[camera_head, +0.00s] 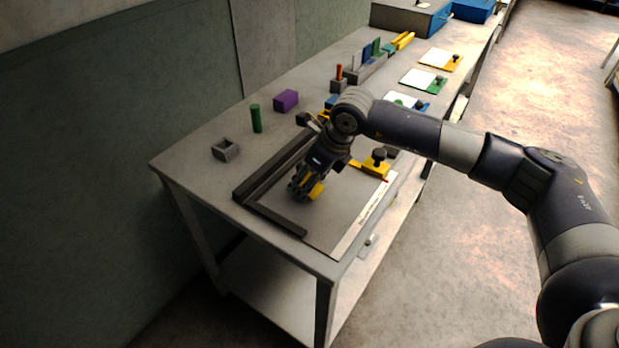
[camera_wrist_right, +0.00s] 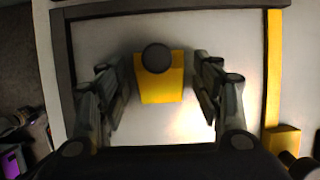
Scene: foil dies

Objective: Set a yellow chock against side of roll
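A yellow piece with a dark round knob, which looks like a chock (camera_wrist_right: 160,90), lies between the two fingers of my right gripper (camera_wrist_right: 163,85) in the wrist view. Narrow gaps show on both sides, so the fingers are open around it. In the head view the right gripper (camera_head: 307,188) is low over the framed grey panel (camera_head: 335,222), with part of the yellow chock (camera_head: 316,190) showing beside it. A green upright cylinder (camera_head: 256,118) stands behind; I cannot tell whether it is the roll. No other clear roll shows. My left gripper is not in view.
Dark rails (camera_head: 275,215) edge the panel. A yellow block with a black knob (camera_head: 376,164) sits at its far right corner. A purple block (camera_head: 286,100) and a small grey open box (camera_head: 225,149) stand by the wall. Coloured plates (camera_head: 424,80) lie farther along the bench.

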